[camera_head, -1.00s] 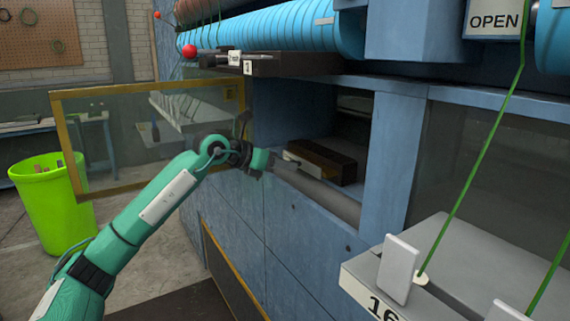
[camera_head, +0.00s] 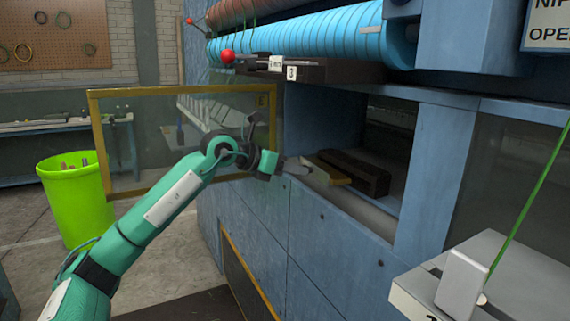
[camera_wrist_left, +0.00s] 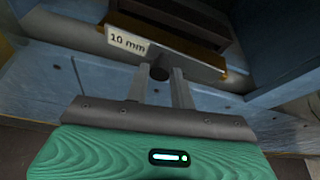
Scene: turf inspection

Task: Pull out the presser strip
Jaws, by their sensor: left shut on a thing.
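The presser strip (camera_head: 330,173) shows as a brass-edged piece at the front of the open bay in the blue machine. In the left wrist view, its grey front plate (camera_wrist_left: 205,63) carries a "10 mm" label and a round dark knob (camera_wrist_left: 159,73). My left gripper (camera_wrist_left: 160,76) has a finger on each side of this knob and is shut on it. In the head view, my left gripper (camera_head: 291,168) reaches in from the left at the mouth of the bay. The strip's far part is hidden inside the bay. My right gripper is out of view.
A dark block (camera_head: 365,178) lies in the bay behind the brass piece. A yellow-framed clear door (camera_head: 95,135) stands open at the left. A green bin (camera_head: 75,205) stands on the floor left.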

